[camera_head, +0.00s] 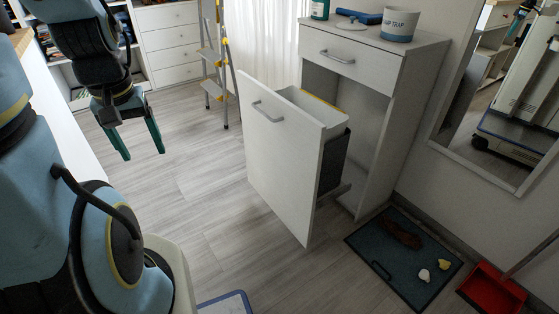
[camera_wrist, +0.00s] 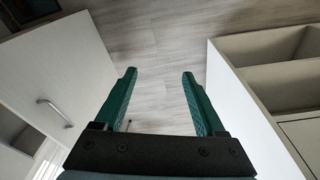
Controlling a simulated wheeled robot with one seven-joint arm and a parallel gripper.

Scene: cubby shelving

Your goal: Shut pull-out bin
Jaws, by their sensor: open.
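The pull-out bin is drawn out of a white cabinet. Its tall white front panel (camera_head: 278,160) has a silver bar handle (camera_head: 267,111) near the top. Behind the panel sits a pale bin (camera_head: 315,104) with a yellow edge and a dark lower part (camera_head: 332,163). The open cabinet bay (camera_head: 357,145) lies behind it. My gripper (camera_head: 142,156) is open and empty, pointing down, well left of the panel and apart from it. In the wrist view my green fingers (camera_wrist: 159,100) are spread over the floor, with a white panel and a bar handle (camera_wrist: 54,111) at left.
A white drawer (camera_head: 350,61) above the bay is closed. A mug (camera_head: 399,24) stands on the cabinet top. A dark mat (camera_head: 400,252) and red dustpan (camera_head: 490,288) lie at right. A stepladder (camera_head: 216,75) stands behind. Floor between my gripper and the panel is clear.

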